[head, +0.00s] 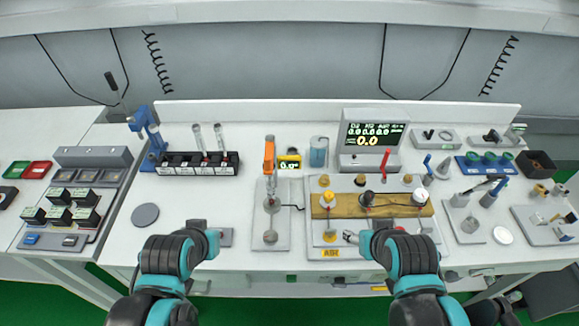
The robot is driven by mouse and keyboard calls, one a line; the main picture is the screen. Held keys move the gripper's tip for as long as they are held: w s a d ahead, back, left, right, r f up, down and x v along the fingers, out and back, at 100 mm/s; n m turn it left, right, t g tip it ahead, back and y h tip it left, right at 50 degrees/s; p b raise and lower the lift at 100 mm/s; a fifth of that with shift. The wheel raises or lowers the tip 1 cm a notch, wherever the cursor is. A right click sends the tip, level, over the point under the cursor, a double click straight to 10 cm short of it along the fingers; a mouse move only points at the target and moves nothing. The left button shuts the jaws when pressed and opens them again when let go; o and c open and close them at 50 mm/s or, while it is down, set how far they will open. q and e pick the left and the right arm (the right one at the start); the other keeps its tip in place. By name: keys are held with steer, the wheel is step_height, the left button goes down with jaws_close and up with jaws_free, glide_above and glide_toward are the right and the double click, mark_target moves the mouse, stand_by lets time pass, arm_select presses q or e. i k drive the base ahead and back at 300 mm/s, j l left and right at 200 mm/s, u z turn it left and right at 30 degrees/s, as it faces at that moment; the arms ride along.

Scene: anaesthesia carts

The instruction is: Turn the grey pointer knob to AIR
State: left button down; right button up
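My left gripper (216,238) is well left of the panel. Finger openings are unclear.
A monitor box (374,137) with green and yellow digits stands behind the panel. A red lever (391,162) rises in front of it. A stand with an orange top (269,155) is left of the panel. Several fittings (490,198) crowd the right; a grey disc (145,215) lies left.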

mark_target(339, 281)
steer(key=k+l+z, duration=0.1)
steer(key=z, duration=0.15)
steer(key=l+z, duration=0.25)
steer(key=k+l, duration=0.35)
steer(key=k, duration=0.2)
steer(key=k+l, duration=0.75)
steer(key=k, duration=0.3)
